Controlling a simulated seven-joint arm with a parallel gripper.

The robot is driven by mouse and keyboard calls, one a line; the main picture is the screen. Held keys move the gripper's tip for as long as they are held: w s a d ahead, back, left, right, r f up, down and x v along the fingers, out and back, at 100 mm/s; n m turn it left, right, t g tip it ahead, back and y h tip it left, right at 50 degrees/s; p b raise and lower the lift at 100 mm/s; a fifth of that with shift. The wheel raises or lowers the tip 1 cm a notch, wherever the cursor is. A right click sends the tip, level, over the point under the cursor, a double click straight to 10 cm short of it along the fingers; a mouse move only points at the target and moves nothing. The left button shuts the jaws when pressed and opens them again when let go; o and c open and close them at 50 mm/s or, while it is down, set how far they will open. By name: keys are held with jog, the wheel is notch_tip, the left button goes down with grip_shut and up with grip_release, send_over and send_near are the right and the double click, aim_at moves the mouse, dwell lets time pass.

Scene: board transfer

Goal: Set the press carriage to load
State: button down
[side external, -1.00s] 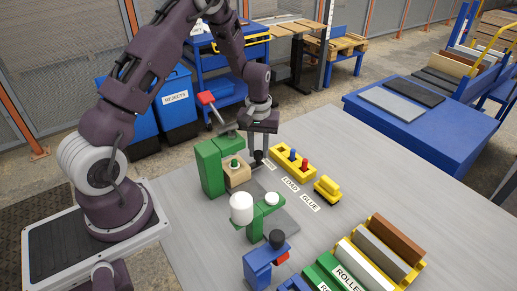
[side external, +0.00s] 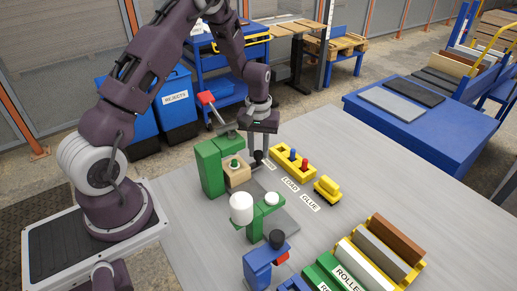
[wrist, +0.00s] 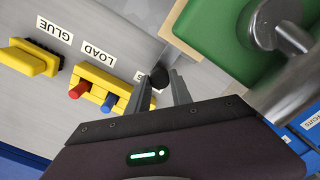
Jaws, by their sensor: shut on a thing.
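The green press (side external: 209,170) stands in front of my arm, with a tan block and a green button on its front and a red-tipped lever (side external: 206,98) above. My gripper (side external: 258,155) is low at the press's right side. It is shut on a black knob (wrist: 160,77), which shows between the fingertips in the wrist view. The knob is beside a label mostly hidden by the gripper. The LOAD label (side external: 290,185) and GLUE label (side external: 310,201) lie farther along the same row, toward the front right. The carriage's body under the press is largely hidden.
A yellow holder with blue and red pegs (side external: 280,150) and a yellow block (side external: 327,190) stand right of the labels. A green stand with a white cylinder (side external: 241,207) and a blue stand (side external: 259,262) are nearer.

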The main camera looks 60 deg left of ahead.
jog(key=d, duration=1.1)
jog(key=c, duration=1.1)
grip_release()
jog(key=shift+c, duration=0.2)
jog(key=shift+r, duration=0.1)
